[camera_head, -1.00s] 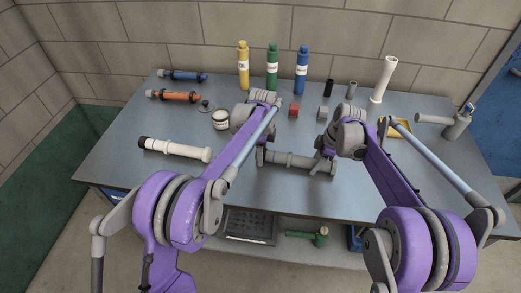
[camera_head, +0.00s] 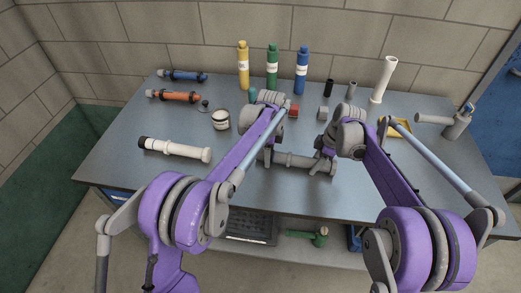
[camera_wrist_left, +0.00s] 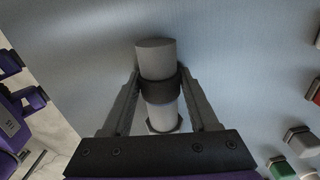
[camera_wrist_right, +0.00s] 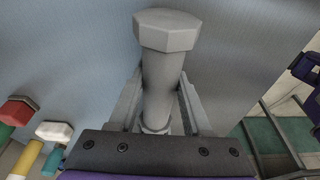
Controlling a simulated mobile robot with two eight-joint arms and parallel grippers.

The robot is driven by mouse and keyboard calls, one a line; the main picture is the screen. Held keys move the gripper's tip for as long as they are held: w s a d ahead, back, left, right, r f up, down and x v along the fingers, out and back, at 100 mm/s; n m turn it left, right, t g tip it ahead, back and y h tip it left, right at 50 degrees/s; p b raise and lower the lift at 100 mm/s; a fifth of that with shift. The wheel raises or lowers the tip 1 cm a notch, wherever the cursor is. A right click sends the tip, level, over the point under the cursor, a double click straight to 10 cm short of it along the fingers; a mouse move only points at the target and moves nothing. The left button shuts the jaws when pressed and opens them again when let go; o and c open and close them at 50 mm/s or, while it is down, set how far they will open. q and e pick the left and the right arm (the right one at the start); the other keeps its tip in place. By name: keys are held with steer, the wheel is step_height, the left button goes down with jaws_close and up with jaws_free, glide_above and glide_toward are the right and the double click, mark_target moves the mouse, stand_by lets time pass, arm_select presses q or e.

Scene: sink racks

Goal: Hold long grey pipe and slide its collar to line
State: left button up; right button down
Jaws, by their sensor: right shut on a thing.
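The long grey pipe (camera_head: 296,160) lies lengthwise across the front middle of the bench in the head view. My right gripper (camera_wrist_right: 160,95) is shut on the pipe near its right end; a wide faceted end shows beyond the fingers. My left gripper (camera_wrist_left: 162,88) is at the pipe's left part, with a finger on each side of the dark collar (camera_wrist_left: 160,90). Whether those fingers press on the collar is not clear. In the head view my left arm hides the collar and much of the pipe's left end. I cannot make out the line.
A white pipe (camera_head: 175,149) lies to the left, with orange (camera_head: 173,96) and blue (camera_head: 182,75) pipes behind it. A tin (camera_head: 221,120), several bottles and small fittings stand farther back. A yellow tray (camera_head: 401,130) is at right. The front left bench top is clear.

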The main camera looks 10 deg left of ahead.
arm_select(q)
steer(key=o, duration=0.4)
steer(key=shift+c, duration=0.2)
steer(key=shift+r, duration=3.55)
arm_select(e)
steer(key=shift+c, duration=1.3)
jaws_free()
steer(key=shift+r, duration=0.1)
